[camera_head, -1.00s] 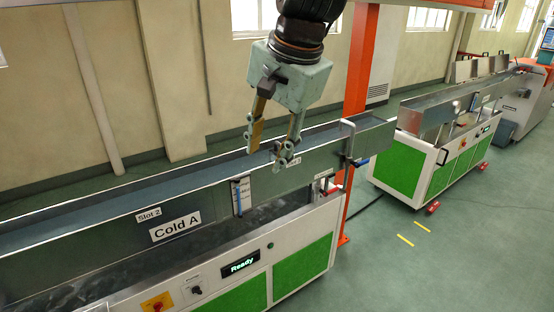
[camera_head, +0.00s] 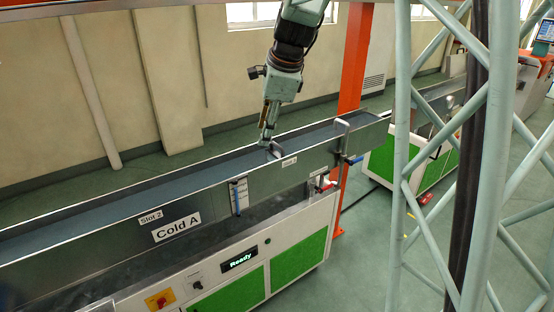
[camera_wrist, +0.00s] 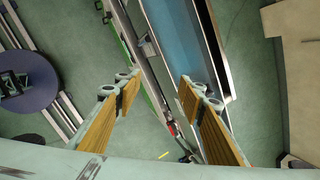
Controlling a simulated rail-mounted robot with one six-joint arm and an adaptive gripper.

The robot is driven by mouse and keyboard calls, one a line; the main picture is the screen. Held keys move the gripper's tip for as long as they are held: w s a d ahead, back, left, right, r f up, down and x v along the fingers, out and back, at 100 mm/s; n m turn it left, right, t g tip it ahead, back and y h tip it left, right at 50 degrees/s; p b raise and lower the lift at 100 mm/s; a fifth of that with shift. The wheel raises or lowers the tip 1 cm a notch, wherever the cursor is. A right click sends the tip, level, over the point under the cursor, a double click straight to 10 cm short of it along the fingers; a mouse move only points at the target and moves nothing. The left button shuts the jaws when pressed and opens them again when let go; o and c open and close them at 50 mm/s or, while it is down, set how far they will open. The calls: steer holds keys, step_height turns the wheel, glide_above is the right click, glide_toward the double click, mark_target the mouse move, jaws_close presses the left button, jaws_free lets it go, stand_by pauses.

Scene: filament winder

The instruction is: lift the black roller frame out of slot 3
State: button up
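My gripper (camera_head: 268,142) hangs over the long water trough (camera_head: 180,178), its fingers pointing down close to the near wall. The wrist view shows its two wood-padded fingers (camera_wrist: 158,84) spread wide, with nothing between the tips. Below them are the trough's edge and the strip of blue water (camera_wrist: 173,40). I cannot make out a black roller frame for certain in either view. A small dark curved shape shows at the fingertips in the head view, too small to tell whether it is a finger or another part. A small white label (camera_head: 289,161) on the trough wall is unreadable.
The trough wall carries a Slot 2 label (camera_head: 151,217) and a Cold A sign (camera_head: 177,227). An upright bracket (camera_head: 341,135) rises at the trough's right end, near an orange post (camera_head: 354,70). A second machine (camera_head: 440,165) stands at the right.

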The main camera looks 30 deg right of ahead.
steer(key=w+d+f+m+p, duration=0.4)
steer(key=w+d+f+m, duration=0.2)
steer(key=w+d, duration=0.3)
steer(key=m+p, duration=0.3)
steer(key=m, duration=0.3)
glide_toward(278, 154)
steer(key=v, duration=0.2)
steer(key=shift+s+a+r, duration=0.15)
steer(key=shift+a+r, duration=0.05)
steer(key=shift+r, duration=0.05)
steer(key=shift+f, duration=0.15)
steer(key=shift+x, duration=4.2)
steer(key=shift+d, duration=0.1)
steer(key=shift+b+x, duration=0.3)
steer(key=shift+x, duration=2.25)
